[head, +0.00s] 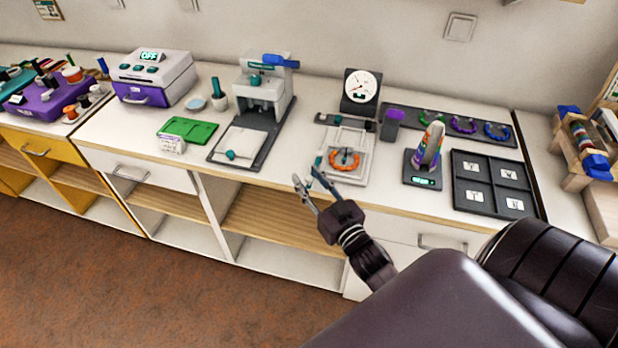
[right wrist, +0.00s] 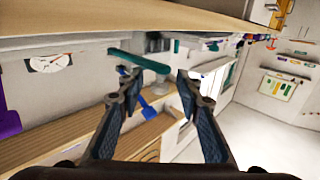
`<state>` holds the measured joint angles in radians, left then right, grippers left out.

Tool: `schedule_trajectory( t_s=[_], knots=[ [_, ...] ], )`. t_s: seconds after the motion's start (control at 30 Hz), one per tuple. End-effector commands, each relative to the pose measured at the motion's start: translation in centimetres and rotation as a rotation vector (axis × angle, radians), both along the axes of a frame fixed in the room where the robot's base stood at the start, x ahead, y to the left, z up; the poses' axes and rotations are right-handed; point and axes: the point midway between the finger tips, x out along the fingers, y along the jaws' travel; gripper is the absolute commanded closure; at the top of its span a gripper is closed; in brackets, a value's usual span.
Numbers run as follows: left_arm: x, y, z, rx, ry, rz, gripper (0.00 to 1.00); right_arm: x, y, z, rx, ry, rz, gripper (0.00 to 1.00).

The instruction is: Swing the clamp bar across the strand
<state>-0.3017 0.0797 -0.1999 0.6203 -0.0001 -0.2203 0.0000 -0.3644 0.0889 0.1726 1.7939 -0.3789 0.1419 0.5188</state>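An orange bead strand (head: 344,150) lies curved in a ring on a white board (head: 359,178) at the middle right of the bench. A small teal handle (head: 318,161) stands at the board's left edge. A dark bar with a teal knob (head: 338,119) lies behind the board; I cannot tell which piece is the clamp bar. My right gripper (head: 306,180) is open and empty, in front of and left of the board. In the right wrist view a teal rod (right wrist: 138,60) shows beyond the parted fingertips (right wrist: 158,88), apart from them. My left gripper is not in view.
A rainbow cone (head: 429,145) on a scale and a dark sorting tray (head: 493,184) stand to the right. The bench front edge runs just under my right gripper.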

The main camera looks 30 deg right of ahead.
Motion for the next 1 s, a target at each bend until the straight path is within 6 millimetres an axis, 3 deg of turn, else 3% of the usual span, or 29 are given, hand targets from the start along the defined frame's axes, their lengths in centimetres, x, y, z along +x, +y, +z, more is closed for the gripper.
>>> schedule_trajectory(
  t_s=[0.2,0.5,1.0],
  knots=[
    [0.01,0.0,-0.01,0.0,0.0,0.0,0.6,0.04,0.0,-0.03,0.0,0.001,0.0,0.67],
    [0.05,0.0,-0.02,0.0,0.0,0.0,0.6,0.02,0.01,-0.03,0.001,0.0,0.0,0.99],
    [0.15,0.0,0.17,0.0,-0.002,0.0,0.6,-0.14,-0.17,0.01,-0.001,0.001,0.016,1.0]
  ],
)
